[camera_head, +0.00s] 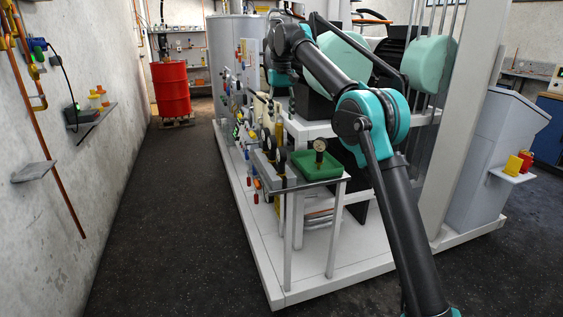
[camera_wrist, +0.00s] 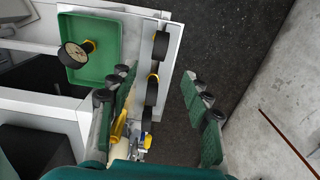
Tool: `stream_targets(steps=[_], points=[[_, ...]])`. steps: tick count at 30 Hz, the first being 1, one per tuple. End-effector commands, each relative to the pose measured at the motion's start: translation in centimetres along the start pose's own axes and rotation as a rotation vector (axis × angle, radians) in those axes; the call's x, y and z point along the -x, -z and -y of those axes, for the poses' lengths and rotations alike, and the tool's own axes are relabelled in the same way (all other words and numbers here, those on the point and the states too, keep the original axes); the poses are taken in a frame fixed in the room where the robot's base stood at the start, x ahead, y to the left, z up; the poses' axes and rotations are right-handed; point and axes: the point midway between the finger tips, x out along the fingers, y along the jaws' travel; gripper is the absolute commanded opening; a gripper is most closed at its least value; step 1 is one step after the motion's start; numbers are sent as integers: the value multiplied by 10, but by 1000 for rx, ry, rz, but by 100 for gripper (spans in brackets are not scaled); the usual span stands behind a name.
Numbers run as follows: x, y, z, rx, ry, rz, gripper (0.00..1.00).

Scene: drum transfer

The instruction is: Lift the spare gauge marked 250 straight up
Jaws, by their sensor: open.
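A row of gauges with black rims (camera_wrist: 152,90) stands in a grey rack, seen from above and nearly edge-on in the wrist view. The rack's gauges also show in the head view (camera_head: 280,155). Another gauge (camera_wrist: 75,54), with a pale face and brass stem, sits in a green tray beside the rack, and in the head view (camera_head: 319,146) it stands upright. I cannot read any marking, so I cannot tell which one is 250. My gripper (camera_wrist: 158,82) is open and empty, its fingers apart on either side of the rack row in the picture. Its height above the gauges is unclear.
The green tray (camera_head: 301,173) and rack rest on a small white stand at the skid's front corner. A panel of valves and pipes (camera_head: 240,125) runs behind them. The floor aisle (camera_head: 175,220) to the left is clear, up to a wall with shelves. A red drum (camera_head: 171,90) stands far back.

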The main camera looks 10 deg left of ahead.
Motion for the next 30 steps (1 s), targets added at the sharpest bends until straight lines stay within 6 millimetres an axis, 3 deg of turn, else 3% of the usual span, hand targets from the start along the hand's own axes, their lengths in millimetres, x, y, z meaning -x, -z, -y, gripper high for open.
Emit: stream_targets(steps=[5,18,30], points=[[-19,0,1,1,0,1,49],[-98,0,0,0,0,0,49],[-134,1,0,0,0,0,49]])
